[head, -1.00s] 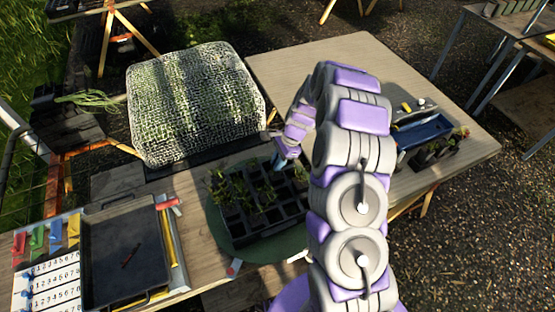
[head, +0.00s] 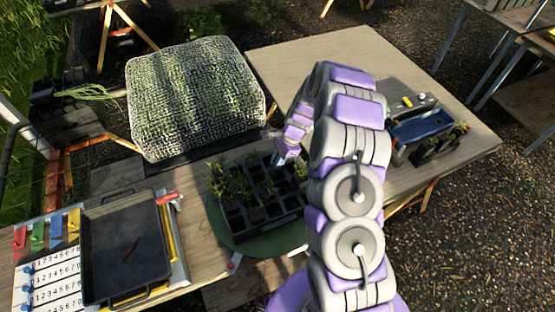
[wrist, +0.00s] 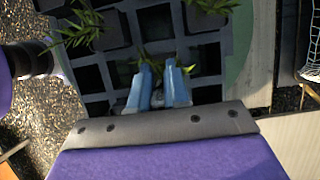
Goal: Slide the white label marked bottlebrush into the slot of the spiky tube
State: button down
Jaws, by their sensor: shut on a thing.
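The black cell tray (head: 250,222) holds several tubes with green plants, in the middle of the bench. My gripper (wrist: 160,75) reaches down over the tray with its blue fingers close together. A small pale piece (wrist: 157,99) shows between them, which seems to be the white label; its writing cannot be read. Thin spiky green leaves (wrist: 188,62) show just beyond the fingertips. I cannot tell whether the label touches a tube, and no slot is visible. My gripper (head: 284,155) also shows in the head view, at the tray's far right part.
A mesh-covered block (head: 195,100) stands behind the tray. A dark shallow pan (head: 125,245) and a numbered board (head: 55,280) with coloured tags lie at left. A blue bin (head: 420,130) stands at right. The back bench is clear.

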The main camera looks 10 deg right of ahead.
jog(key=shift+f, duration=0.3)
dwell(0.5)
jog(key=c, duration=1)
grip_release()
jog(key=p+v, duration=0.1)
jog(key=v, duration=1.6)
jog(key=shift+w+r+p, duration=0.1)
jog(key=shift+r+p, duration=0.05)
jog(key=shift+p, duration=0.15)
